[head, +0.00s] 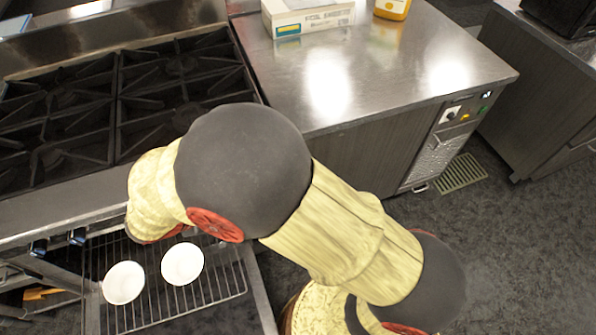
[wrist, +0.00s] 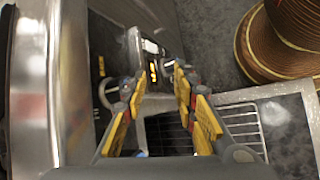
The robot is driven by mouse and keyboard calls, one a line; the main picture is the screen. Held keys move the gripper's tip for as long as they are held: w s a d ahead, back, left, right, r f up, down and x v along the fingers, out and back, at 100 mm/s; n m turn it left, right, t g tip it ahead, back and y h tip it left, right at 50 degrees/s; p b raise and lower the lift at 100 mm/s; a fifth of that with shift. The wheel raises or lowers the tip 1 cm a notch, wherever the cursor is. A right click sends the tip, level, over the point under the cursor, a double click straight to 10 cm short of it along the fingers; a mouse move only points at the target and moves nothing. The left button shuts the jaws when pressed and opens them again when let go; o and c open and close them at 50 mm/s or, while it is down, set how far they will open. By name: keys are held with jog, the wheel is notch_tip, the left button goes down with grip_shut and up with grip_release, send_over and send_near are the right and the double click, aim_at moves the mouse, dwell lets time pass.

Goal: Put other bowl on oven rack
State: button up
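Two white bowls sit on the wire oven rack (head: 150,305) in the lower left of the head view. The left bowl (head: 123,282) and the right bowl (head: 182,263) are side by side, a small gap apart. My gripper is hidden behind my arm in the head view. In the wrist view my gripper (wrist: 159,80) shows its yellow-padded fingers apart with nothing between them. Part of the rack (wrist: 237,118) shows below and right of the fingers there. No bowl shows in the wrist view.
A black gas stovetop (head: 75,110) stands above the rack. A steel counter (head: 350,70) to its right holds a white box (head: 305,17) and a yellow bottle (head: 392,8). Stove knobs (head: 77,237) are close to the rack's left. Dark floor (head: 510,240) is clear at right.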

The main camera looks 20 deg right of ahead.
jog(key=s+d+r+m+y, duration=0.2)
jog(key=s+d+r+m, duration=0.2)
jog(key=r, duration=0.4)
jog(key=s+d+r+m+t+y, duration=0.1)
jog(key=s+d+r+m+y, duration=0.2)
jog(key=s+d+r+m, duration=0.2)
jog(key=s+d+r+m+t+y, duration=0.1)
jog(key=s+d+r+m, duration=0.3)
jog(key=d+r, duration=0.4)
notch_tip(320, 180, up, 3)
jog(key=shift+s+r+m+y, duration=0.2)
jog(key=shift+m+y, duration=0.2)
jog(key=shift+y, duration=0.5)
jog(key=shift+d, duration=0.1)
